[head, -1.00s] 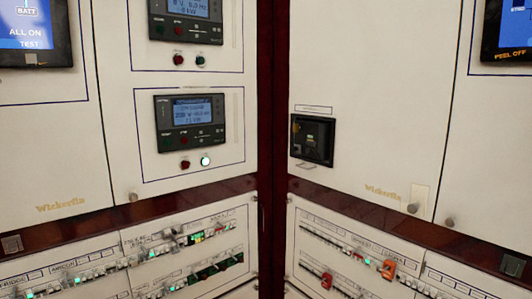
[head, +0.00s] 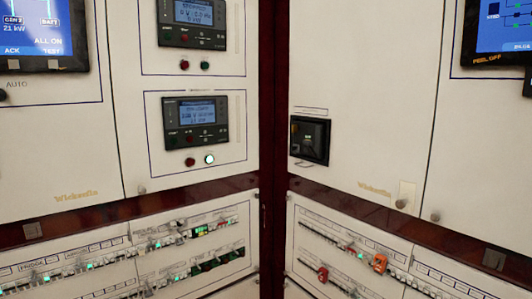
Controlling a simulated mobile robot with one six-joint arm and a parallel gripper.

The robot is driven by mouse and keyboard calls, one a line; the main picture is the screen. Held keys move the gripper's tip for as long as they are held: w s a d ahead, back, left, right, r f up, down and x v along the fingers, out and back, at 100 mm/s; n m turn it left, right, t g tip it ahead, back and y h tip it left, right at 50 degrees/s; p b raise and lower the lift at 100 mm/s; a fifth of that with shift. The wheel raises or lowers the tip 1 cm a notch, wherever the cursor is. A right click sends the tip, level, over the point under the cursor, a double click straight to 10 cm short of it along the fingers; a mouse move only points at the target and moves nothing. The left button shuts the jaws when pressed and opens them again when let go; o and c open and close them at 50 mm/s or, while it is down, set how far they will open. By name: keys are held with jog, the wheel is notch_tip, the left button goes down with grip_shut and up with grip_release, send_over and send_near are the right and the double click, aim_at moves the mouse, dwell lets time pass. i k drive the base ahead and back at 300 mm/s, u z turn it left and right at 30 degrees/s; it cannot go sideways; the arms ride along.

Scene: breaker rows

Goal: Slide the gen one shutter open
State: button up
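No label that I can read marks the gen one shutter, so I cannot tell which part it is. Two generator controllers sit on the left wall: an upper one (head: 193,23) whose screen seems to read stopped, and a lower one (head: 195,122) with a lit white-green button (head: 209,159) under it. Rows of breakers run along the lower left panel (head: 190,237) and the lower right panel (head: 345,254), with small green lights. My gripper is not in view.
A black recessed unit (head: 310,139) is set in the right wall. Orange-red pieces (head: 380,263) stand out on the lower right panel. Display screens are at the upper left (head: 42,30) and upper right (head: 500,25). A dark red corner post (head: 273,120) divides the walls.

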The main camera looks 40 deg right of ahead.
aim_at(295, 148)
jog(key=u, duration=0.6)
jog(key=k, duration=0.8)
jog(key=z, duration=0.45)
jog(key=k, duration=0.65)
jog(key=z, duration=0.3)
jog(key=i, duration=0.9)
jog(key=u, duration=0.35)
jog(key=i, duration=0.75)
jog(key=u, duration=0.25)
